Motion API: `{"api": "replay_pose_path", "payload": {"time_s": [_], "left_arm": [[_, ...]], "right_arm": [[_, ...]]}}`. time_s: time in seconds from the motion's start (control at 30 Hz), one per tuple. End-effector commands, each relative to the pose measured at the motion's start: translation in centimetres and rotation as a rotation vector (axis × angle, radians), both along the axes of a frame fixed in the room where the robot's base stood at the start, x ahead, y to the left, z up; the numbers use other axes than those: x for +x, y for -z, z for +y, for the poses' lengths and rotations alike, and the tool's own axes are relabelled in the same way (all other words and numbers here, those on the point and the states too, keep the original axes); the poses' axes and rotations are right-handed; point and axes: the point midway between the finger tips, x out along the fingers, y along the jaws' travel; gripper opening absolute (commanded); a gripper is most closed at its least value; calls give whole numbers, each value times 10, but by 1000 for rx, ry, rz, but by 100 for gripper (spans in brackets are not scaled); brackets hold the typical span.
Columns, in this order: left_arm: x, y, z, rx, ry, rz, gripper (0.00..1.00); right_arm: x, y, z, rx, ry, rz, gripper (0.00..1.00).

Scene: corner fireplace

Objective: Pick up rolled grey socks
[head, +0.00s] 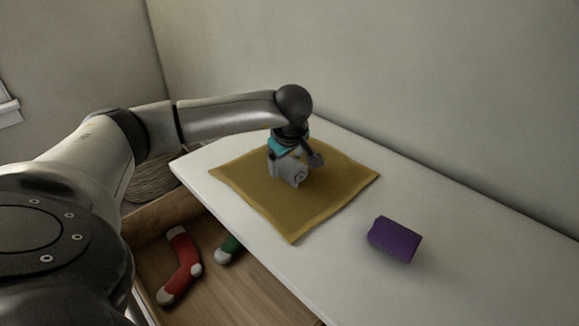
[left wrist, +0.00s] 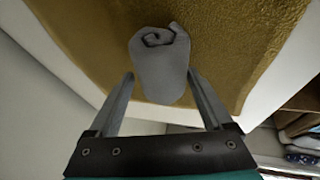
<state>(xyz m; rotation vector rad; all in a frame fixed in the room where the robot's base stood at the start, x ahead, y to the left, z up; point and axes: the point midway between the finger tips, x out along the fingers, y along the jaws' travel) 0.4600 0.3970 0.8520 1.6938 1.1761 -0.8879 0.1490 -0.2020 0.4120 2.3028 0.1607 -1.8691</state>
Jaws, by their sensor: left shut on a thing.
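The rolled grey socks (head: 298,178) are on or just above the mustard cloth (head: 245,190) on the white top. My left gripper (head: 286,166) points down over the cloth and is shut on the socks. In the left wrist view the grey roll (left wrist: 160,65) sits between the two fingers, its spiral end facing the far side, with the cloth (left wrist: 90,35) behind it. I cannot tell whether the roll touches the cloth. My right gripper is out of view.
A purple roll (head: 395,240) lies on the white top (head: 335,265), right of the cloth. Below the left edge is an open wooden drawer (head: 230,285) with a red sock (head: 182,265) and a green one (head: 229,248). A wall runs behind the top.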

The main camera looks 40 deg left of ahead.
Motion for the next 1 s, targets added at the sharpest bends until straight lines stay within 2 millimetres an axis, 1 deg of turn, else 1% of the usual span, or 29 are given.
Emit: {"api": "replay_pose_path", "payload": {"time_s": [0.03, 0.1, 0.33, 0.47, 0.57, 0.7, 1.0], "left_arm": [[0, 0, 0, 0, 0, 0, 36], [0, 0, 0, 0, 0, 0, 30], [0, -1, 0, 1, -1, -1, 30], [0, -9, 0, 0, -2, -2, 30], [1, -21, 0, 0, -1, -3, 30], [1, -43, 0, 0, 0, -4, 30], [1, -82, 0, 0, -1, -3, 30]], "right_arm": [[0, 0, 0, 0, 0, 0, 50], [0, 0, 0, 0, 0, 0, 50], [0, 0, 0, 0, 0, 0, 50], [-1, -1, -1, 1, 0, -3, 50], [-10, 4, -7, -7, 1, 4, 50], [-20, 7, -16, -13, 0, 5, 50], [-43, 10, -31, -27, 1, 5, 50]]}}
